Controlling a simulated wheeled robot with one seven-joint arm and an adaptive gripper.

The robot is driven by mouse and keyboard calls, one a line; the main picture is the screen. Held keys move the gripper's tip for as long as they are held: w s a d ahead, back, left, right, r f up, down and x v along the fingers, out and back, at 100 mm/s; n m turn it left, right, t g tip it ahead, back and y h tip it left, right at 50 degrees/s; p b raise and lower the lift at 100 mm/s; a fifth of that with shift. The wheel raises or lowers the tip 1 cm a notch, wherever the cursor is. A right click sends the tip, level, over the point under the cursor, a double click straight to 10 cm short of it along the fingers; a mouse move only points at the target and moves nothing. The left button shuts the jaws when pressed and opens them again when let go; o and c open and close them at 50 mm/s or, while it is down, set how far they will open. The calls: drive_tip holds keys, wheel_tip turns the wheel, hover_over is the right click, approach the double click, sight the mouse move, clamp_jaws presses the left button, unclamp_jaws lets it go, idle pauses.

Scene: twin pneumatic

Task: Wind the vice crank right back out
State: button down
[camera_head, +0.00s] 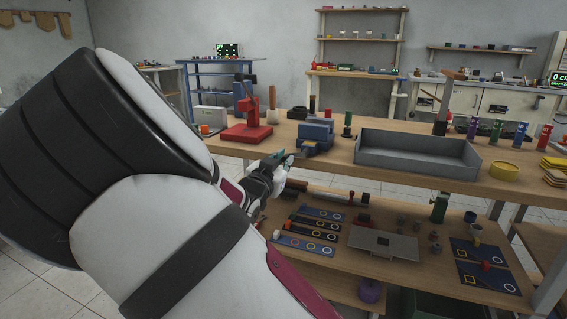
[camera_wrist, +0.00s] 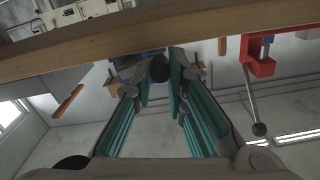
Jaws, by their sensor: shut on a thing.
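The blue vice (camera_head: 317,132) stands at the front edge of the upper bench in the head view. Part of it shows as blue behind my fingertips in the wrist view (camera_wrist: 126,61). My gripper (camera_head: 284,158) is just in front of and left of the vice, below the bench-top edge. In the wrist view its teal-padded fingers (camera_wrist: 161,78) are closed in on a dark round crank knob (camera_wrist: 159,73) between their tips. The rest of the crank is mostly hidden by the fingers, so its angle and the jaw gap cannot be told.
A red lever press (camera_head: 250,122) stands left of the vice, its ball-ended lever hanging in the wrist view (camera_wrist: 258,128). A grey tray (camera_head: 415,158) lies to the right. The lower shelf below holds blue mats (camera_head: 305,246) and small parts.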

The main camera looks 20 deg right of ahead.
drive_tip(key=c, duration=1.6)
unclamp_jaws()
drive_tip(key=v, duration=1.2)
